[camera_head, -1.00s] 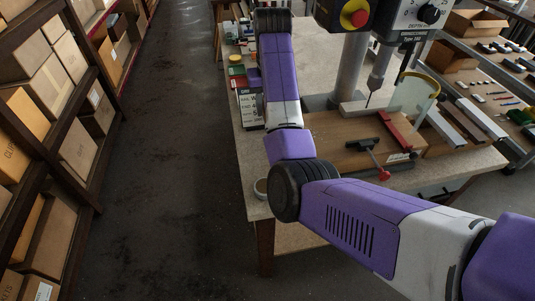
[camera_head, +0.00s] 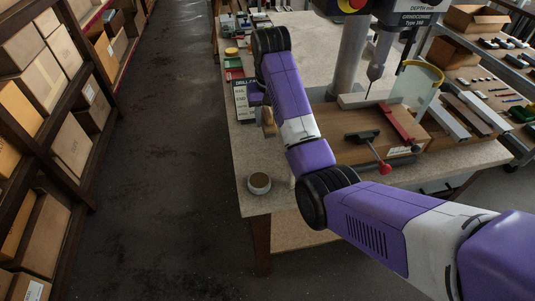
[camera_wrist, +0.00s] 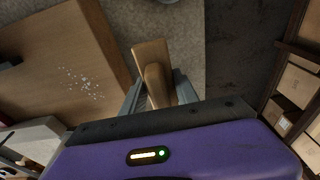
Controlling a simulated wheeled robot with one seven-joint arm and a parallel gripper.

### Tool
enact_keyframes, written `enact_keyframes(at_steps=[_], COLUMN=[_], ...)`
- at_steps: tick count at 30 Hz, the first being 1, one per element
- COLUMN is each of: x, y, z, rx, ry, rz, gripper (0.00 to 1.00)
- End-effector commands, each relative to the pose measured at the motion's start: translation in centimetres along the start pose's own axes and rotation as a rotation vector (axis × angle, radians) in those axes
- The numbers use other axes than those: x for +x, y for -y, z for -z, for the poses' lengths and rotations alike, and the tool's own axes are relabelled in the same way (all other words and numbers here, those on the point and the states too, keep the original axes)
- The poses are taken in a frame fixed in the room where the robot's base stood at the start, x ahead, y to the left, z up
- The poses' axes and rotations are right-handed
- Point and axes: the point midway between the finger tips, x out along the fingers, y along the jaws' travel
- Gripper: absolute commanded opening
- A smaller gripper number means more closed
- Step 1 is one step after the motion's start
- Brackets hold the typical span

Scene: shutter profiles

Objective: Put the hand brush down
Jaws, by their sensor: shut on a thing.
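The hand brush (camera_wrist: 152,62) has a pale wooden body and sits between the fingers of my gripper (camera_wrist: 157,92) in the wrist view. My gripper is shut on it. In the head view the brush (camera_head: 268,121) shows as a small tan piece beside my forearm, over the left part of the workbench (camera_head: 262,152). My arm hides most of the gripper there. I cannot tell whether the brush touches the bench top. Its bristles are not clearly visible.
A wooden board (camera_wrist: 62,62) with pale specks lies left of the brush in the wrist view. A round tin (camera_head: 259,183) stands near the bench's front left corner. A drill press (camera_head: 352,55) and red-handled clamp (camera_head: 378,160) stand right. Shelves with boxes (camera_head: 70,150) line the aisle.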

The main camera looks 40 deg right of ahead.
Motion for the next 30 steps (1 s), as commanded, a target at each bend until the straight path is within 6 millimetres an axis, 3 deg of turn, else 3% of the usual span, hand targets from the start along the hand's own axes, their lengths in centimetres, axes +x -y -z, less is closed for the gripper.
enact_keyframes(at_steps=[6, 10, 17, 24, 30], x=[5.0, 7.3, 9.2, 12.4, 12.9], y=[-0.1, -0.1, -0.1, -0.1, -0.1], z=[-1.0, -1.3, -1.5, -2.0, -2.1], rx=[0.0, 0.001, 0.001, 0.002, 0.001], ry=[0.008, 0.007, 0.005, 0.005, 0.003], rz=[-0.002, -0.002, -0.001, -0.001, -0.001], gripper=[0.04, 0.04, 0.04, 0.04, 0.04])
